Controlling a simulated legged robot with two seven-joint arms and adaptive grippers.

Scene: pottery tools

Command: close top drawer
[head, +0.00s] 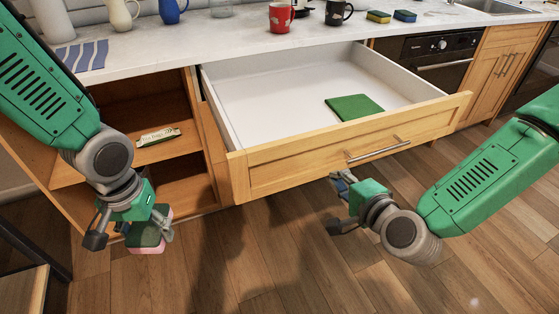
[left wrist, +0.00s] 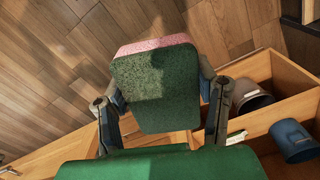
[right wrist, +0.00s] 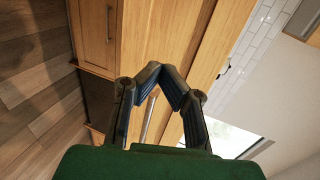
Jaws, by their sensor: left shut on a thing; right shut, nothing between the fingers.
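The top drawer (head: 262,178) is pulled out, with a wooden front and a white inside. A green flat item (head: 354,107) lies in it. The drawer's metal handle (head: 378,150) is on its front, and a metal bar that looks like it shows behind the fingers in the right wrist view (right wrist: 148,118). My right gripper (head: 338,204) is shut and empty, in front of and below the handle. My left gripper (head: 130,238) is shut on a green and pink sponge (head: 150,236), left of the drawer by the open shelves.
Open shelves (head: 120,115) left of the drawer hold a small box (head: 158,136). The counter (head: 200,50) above carries a red mug (head: 281,17), a black mug (head: 338,11), sponges (head: 379,16) and jugs. An oven (head: 440,55) is at the right. The floor in front is clear.

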